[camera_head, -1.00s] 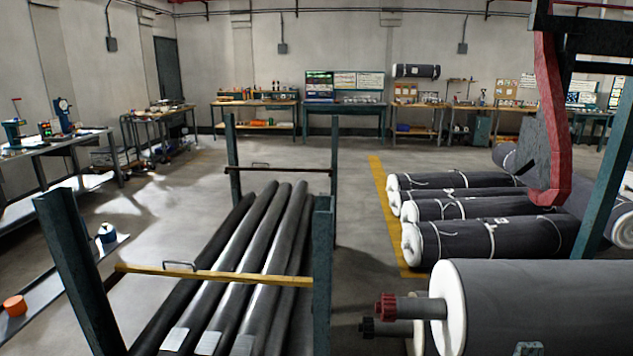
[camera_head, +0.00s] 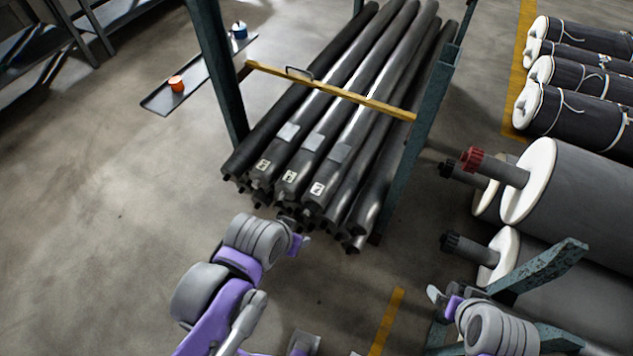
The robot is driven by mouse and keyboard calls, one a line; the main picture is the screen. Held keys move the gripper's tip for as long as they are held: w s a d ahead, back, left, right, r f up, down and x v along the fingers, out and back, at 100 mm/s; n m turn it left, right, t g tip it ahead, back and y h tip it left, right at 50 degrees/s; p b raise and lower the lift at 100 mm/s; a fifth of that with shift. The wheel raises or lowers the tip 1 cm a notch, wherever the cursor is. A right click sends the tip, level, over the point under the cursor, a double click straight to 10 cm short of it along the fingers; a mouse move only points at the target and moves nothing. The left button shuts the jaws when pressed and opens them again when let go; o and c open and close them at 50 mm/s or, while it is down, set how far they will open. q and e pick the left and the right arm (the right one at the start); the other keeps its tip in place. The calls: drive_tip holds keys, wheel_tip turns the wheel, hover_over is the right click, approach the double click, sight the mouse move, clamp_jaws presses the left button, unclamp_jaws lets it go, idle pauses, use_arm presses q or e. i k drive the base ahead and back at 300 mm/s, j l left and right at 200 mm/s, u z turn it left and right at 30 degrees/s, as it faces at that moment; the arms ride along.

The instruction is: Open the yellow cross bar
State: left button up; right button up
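The yellow cross bar (camera_head: 345,92) spans the front of the rack between two teal posts, above the dark rolls. A small dark handle (camera_head: 299,74) stands on its left half. The bar is in place across both posts. My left gripper (camera_head: 303,241) is in front of and below the roll ends, apart from the bar. My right gripper (camera_head: 436,294) is at the lower right, near the large rolls and well away from the bar. Both grippers are small and partly hidden by their wrists, so I cannot see whether the fingers are open.
Several dark rolls (camera_head: 335,120) lie stacked in the rack, their ends sticking out toward me. Large grey rolls (camera_head: 590,195) and a teal frame (camera_head: 540,266) crowd the right. A tray (camera_head: 207,83) with an orange item lies on the floor left.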

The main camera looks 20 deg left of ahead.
sight(390, 109)
drive_tip(key=i, duration=0.3)
drive_tip(key=i+u, duration=0.35)
drive_tip(key=i+l+u, duration=0.15)
drive_tip(key=i+u, duration=0.2)
drive_tip(key=u, duration=2)
